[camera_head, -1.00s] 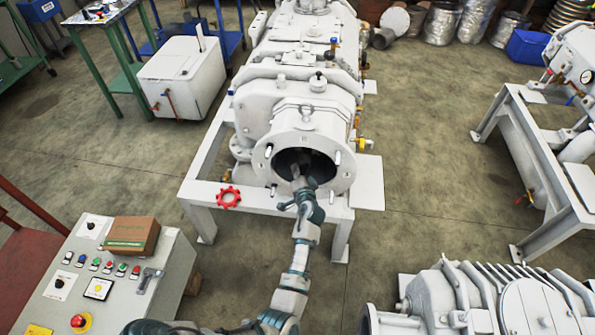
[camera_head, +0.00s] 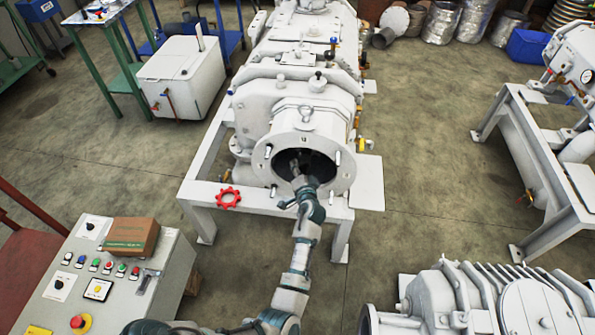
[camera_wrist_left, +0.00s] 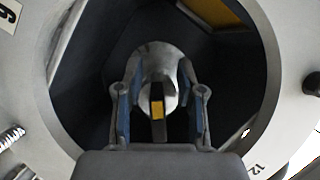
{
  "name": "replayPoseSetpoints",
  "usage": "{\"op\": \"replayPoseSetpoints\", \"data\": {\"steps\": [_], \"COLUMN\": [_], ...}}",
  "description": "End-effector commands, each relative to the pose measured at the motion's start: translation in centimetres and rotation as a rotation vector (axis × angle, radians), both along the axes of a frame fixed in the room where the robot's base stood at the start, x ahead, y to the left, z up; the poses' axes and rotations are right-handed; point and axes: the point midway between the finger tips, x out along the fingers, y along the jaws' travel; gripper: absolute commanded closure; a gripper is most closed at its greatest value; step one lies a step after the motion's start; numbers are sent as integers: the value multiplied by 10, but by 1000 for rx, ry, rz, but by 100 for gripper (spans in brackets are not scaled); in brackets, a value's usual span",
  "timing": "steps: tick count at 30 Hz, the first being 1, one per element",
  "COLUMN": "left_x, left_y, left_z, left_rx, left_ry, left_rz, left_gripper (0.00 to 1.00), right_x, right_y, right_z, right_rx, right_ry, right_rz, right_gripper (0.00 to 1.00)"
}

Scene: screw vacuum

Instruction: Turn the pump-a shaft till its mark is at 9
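Pump-a (camera_head: 303,122) is the white machine on the frame at the centre, its round open flange facing me. My left gripper (camera_head: 299,182) reaches into the lower part of this opening. In the left wrist view the grey shaft (camera_wrist_left: 158,62) lies between the two fingers of the left gripper (camera_wrist_left: 160,95). A yellow mark (camera_wrist_left: 157,109) shows on the shaft's lower side in that picture. Whether the fingertips press on the shaft is unclear. My right gripper is out of view.
A red handwheel (camera_head: 229,198) is at the frame's front left. A control panel (camera_head: 130,290) with a cardboard box (camera_head: 132,236) stands at lower left. Another machine (camera_head: 470,300) is at lower right. Studs (camera_head: 338,158) stick out around the flange.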

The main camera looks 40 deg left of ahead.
Motion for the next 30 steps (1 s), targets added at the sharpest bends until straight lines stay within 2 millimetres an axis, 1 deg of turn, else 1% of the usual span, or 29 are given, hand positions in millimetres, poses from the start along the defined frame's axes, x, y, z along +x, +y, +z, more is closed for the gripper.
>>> {"op": "replayPoseSetpoints", "data": {"steps": [8, 11, 18, 21, 24, 30], "left_x": [-4, -12, -36, -42, -45, -45], "left_y": [-3, -13, -45, -53, -56, -57], "left_z": [-3, -1, 8, 11, 12, 12], "left_rx": [-3, -3, -4, -4, -3, -3], "left_ry": [4, 4, 4, 2, 2, 2], "left_rz": [2, 1, 0, -3, -1, -1], "left_gripper": [62, 62, 62, 62, 62, 62], "right_x": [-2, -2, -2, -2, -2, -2], "right_y": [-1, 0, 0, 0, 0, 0], "right_z": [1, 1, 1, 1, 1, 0], "right_rx": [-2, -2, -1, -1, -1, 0], "right_ry": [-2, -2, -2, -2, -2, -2], "right_rz": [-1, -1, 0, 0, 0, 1], "right_gripper": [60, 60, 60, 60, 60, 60]}}
